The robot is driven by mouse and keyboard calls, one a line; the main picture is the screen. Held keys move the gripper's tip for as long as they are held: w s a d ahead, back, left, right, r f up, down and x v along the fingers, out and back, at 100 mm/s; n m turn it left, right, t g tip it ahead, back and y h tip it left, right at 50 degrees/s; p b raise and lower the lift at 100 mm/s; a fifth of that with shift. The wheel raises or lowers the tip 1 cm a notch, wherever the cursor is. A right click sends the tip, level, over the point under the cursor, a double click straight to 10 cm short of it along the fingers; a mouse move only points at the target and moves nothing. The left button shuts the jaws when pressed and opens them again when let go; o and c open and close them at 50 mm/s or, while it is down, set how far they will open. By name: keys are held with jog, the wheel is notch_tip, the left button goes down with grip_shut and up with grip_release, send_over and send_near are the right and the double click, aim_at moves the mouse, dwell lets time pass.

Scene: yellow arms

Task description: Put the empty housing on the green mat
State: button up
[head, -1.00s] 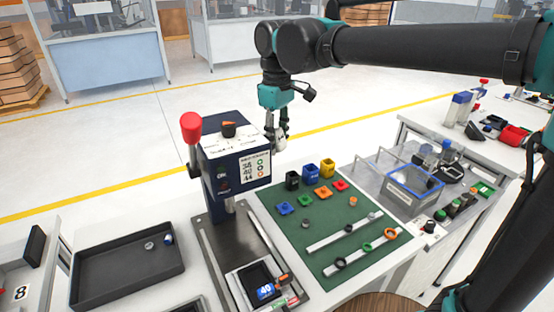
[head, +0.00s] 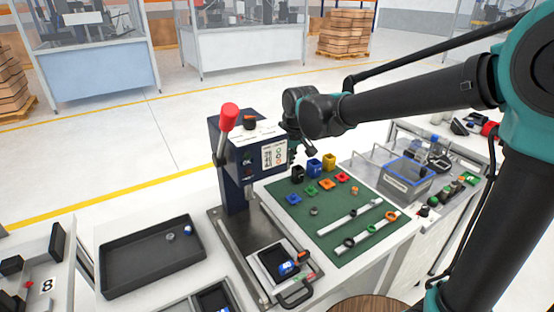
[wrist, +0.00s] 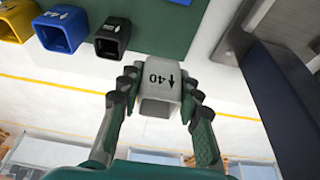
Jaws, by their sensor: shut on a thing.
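My gripper (wrist: 160,90) is shut on a pale grey housing (wrist: 160,74) marked 40 with an arrow. The housing's open hollow end faces the bottom of the wrist view.
The dark blue press (head: 233,170) with a red-knobbed lever (head: 229,117) stands left of the mat. Small coloured parts and two pale strips (head: 350,216) occupy the mat. A black tray (head: 150,262) lies left; a grey bin (head: 405,182) stands right. Floor lies beyond the bench.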

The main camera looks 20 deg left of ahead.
aim_at(280, 187)
jog(key=shift+f, duration=3.05)
jog(key=shift+f, duration=0.4)
jog(key=shift+s+d+f, duration=0.15)
jog(key=shift+s+f, duration=0.1)
jog(key=shift+f, duration=0.25)
jog(key=shift+c, duration=0.3)
jog(key=o, duration=1.4)
jog(key=shift+w+f, duration=0.2)
jog(key=shift+o, duration=0.9)
jog(key=shift+r, duration=0.1)
